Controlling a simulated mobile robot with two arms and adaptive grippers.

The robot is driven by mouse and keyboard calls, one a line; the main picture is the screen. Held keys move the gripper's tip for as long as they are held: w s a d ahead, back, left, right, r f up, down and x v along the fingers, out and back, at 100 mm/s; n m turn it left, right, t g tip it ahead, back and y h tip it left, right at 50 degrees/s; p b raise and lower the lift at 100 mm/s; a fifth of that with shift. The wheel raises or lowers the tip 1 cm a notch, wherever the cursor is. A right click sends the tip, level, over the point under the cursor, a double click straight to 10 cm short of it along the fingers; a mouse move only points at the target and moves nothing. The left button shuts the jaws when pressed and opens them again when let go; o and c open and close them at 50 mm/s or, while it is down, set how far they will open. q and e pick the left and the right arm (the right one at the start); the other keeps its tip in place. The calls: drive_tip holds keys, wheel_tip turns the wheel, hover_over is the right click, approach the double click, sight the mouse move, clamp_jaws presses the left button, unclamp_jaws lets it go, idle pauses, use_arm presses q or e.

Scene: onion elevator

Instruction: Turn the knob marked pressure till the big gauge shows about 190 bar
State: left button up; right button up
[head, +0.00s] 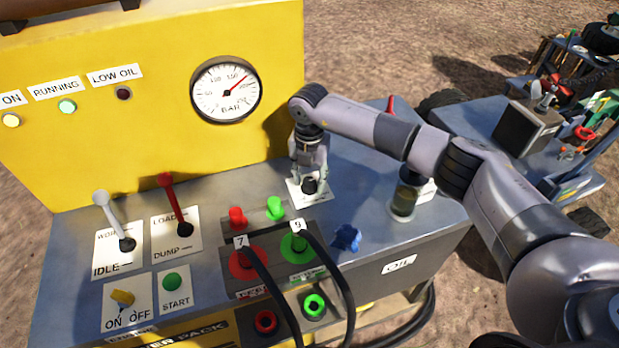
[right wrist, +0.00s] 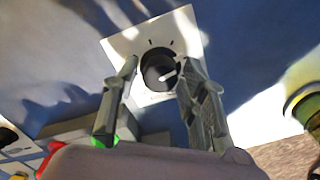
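The big gauge (head: 226,90) is a white round dial marked BAR on the yellow panel. Its red needle points to the upper right, past the 150 mark; the exact value is too small to read. The black knob (head: 310,186) sits on a white label plate on the grey top; the plate's wording is not readable. In the right wrist view the knob (right wrist: 160,70) shows a white pointer line directed right. My right gripper (head: 309,180) points down over the knob, its fingers on either side with small gaps visible. My left gripper is not in view.
Two levers, white (head: 110,220) and red (head: 176,205), stand at the left. Red and green couplings with black hoses (head: 325,275) lie in front of the knob. A blue wing-shaped part (head: 346,238) and a glass oil jar (head: 404,197) are to the right.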

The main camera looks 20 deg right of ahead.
sight(309, 181)
drive_tip(key=shift+o, duration=0.7)
wheel_tip(309, 181, up, 12)
idle(0.4)
